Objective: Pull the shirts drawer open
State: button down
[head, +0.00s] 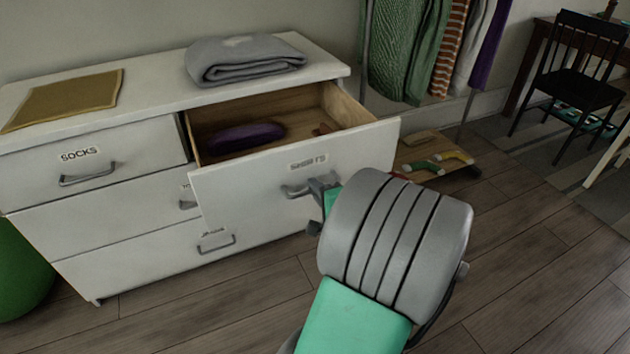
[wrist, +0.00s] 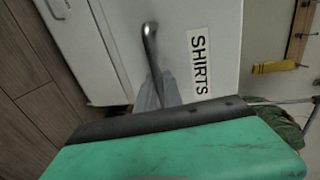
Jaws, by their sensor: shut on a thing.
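The shirts drawer (head: 260,185) is the upper right drawer of a white dresser (head: 95,215) in the head view. It stands well open, with its wooden inside showing. A purple folded item (head: 240,137) and a small brown item lie in it. My gripper (head: 318,188) is shut on the metal handle (head: 293,190) on the drawer's front. My wrist partly hides the fingertips.
A folded grey blanket (head: 243,60) and a mustard cloth (head: 65,98) lie on the dresser top. A clothes rack with hanging garments (head: 420,50) stands behind right, above a low wooden board (head: 432,150) with colourful items. A green round object (head: 20,270) is at left. The front floor is clear.

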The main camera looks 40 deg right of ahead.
jog(key=shift+s+a, duration=0.1)
jog(key=shift+s, duration=0.3)
jog(key=c, duration=1.5)
grip_release()
jog(key=p+v, duration=0.2)
jog(key=v, duration=0.5)
jog(key=shift+s+a, duration=0.2)
jog(key=shift+s, duration=0.15)
jog(key=shift+r, duration=0.1)
